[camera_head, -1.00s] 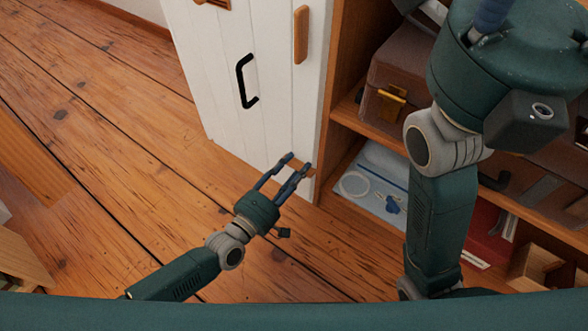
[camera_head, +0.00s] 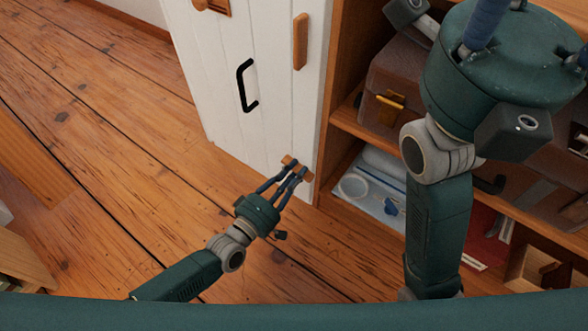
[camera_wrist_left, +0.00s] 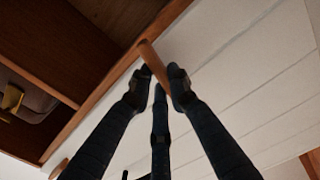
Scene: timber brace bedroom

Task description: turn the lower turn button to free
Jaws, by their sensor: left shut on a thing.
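The lower turn button (camera_head: 289,160) is a small wooden bar low on the white door, near its right edge. In the head view it lies slanted across, partly hidden by my fingers. My left gripper (camera_head: 294,170) is shut on it. In the left wrist view the button (camera_wrist_left: 152,62) sits between the dark fingertips (camera_wrist_left: 160,85), its far end sticking out beyond them towards the wooden cabinet edge. The white door (camera_head: 228,100) has a black handle (camera_head: 246,86). My right gripper (camera_head: 490,30) is at the top right, its fingers mostly cut off by the frame.
An upper turn button (camera_head: 300,42) stands upright on the door. To the right is an open wooden shelf (camera_head: 350,125) with a brown case with a gold latch (camera_head: 388,106) and a pale blue box (camera_head: 365,195). The plank floor (camera_head: 110,150) to the left is clear.

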